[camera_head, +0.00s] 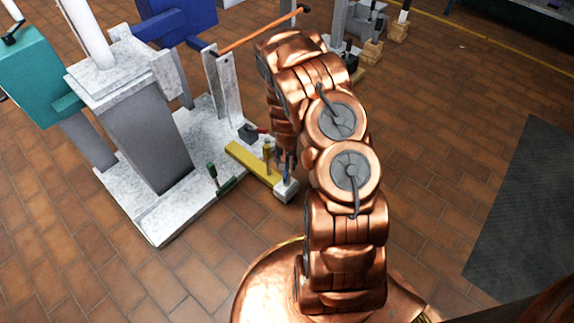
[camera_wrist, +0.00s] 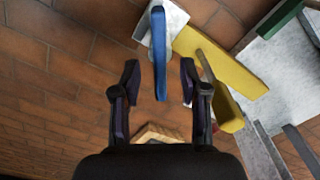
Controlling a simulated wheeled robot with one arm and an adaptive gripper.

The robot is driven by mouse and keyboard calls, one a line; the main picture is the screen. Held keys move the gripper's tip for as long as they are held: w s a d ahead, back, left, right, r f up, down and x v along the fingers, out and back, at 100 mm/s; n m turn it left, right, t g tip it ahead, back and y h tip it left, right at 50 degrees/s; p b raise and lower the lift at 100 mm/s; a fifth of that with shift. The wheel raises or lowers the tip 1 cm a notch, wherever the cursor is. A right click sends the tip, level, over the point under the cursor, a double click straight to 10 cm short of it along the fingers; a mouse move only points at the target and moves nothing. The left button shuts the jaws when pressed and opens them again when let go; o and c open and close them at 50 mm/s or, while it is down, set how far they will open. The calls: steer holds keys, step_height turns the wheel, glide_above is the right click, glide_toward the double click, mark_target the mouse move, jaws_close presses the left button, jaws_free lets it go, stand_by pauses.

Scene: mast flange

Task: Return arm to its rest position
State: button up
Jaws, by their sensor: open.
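My arm (camera_head: 345,180) is copper-coloured and bends up from my base and over toward the white stand. My gripper (camera_wrist: 160,80) shows in the wrist view with its two dark fingers spread apart. In the wrist view a blue bar (camera_wrist: 158,55) lies between and beyond the fingers; I cannot tell its distance from them. In the head view the gripper is mostly hidden behind my arm, near the end of a yellow bar (camera_head: 253,164). The yellow bar also shows in the wrist view (camera_wrist: 215,72), right of the gripper.
A white and grey stand (camera_head: 133,130) with a pale base plate (camera_head: 165,215) is at the left. A teal block (camera_head: 38,75), a blue block (camera_head: 185,18) and an orange rod (camera_head: 262,30) are around it. Brick floor (camera_head: 440,150) is clear at the right, beside a dark mat (camera_head: 525,215).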

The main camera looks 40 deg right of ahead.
steer(key=shift+r, duration=0.8)
steer(key=shift+r+p, duration=0.35)
steer(key=s+a+r+n+p, duration=0.1)
steer(key=s+a+r+p, duration=0.4)
steer(key=r, duration=0.9)
steer(key=a+r+n+p, duration=0.1)
steer(key=a+r+p, duration=0.2)
steer(key=r+p, duration=0.75)
steer(key=s+a+r+n+p, duration=0.2)
steer(key=s+a+r, duration=0.15)
steer(key=r, duration=1.45)
steer(key=s+a+r+n+g+p, duration=0.1)
steer(key=s+a+r+p, duration=0.3)
steer(key=s+r+p, duration=0.4)
steer(key=s+a+r+n+p, duration=0.3)
steer(key=s+a+r+p, duration=0.2)
steer(key=s+r+p, duration=0.4)
steer(key=s+r, duration=0.5)
steer(key=r, duration=0.7)
steer(key=shift+r+g, duration=0.15)
steer(key=shift+g, duration=0.25)
